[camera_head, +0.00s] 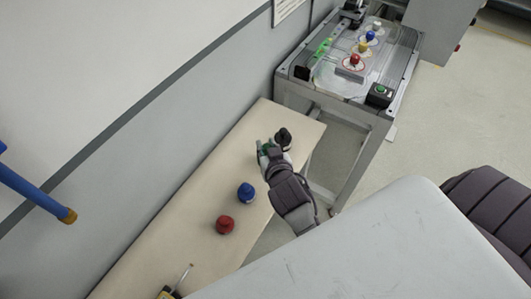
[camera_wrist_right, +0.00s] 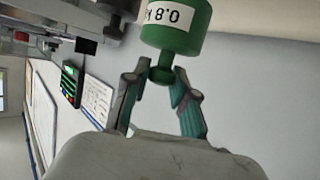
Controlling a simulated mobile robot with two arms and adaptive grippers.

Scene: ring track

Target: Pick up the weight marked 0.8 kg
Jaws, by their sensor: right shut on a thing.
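The green weight (camera_wrist_right: 180,38) has a white label reading 0.8 kg, upside down in the right wrist view. My right gripper (camera_wrist_right: 160,76) is shut on its narrow green knob, with one finger on each side. In the head view my right gripper (camera_head: 267,152) is over the far part of the bench, and only a little of the green weight (camera_head: 263,147) shows beside it. I cannot tell whether the weight touches the bench. My left gripper is not in view.
A black weight (camera_head: 284,136) stands close beside the gripper. A blue weight (camera_head: 246,192) and a red weight (camera_head: 226,224) stand nearer on the beige bench (camera_head: 180,235). A screwdriver (camera_head: 175,286) lies at the near end. A metal worktable (camera_head: 327,78) stands beyond.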

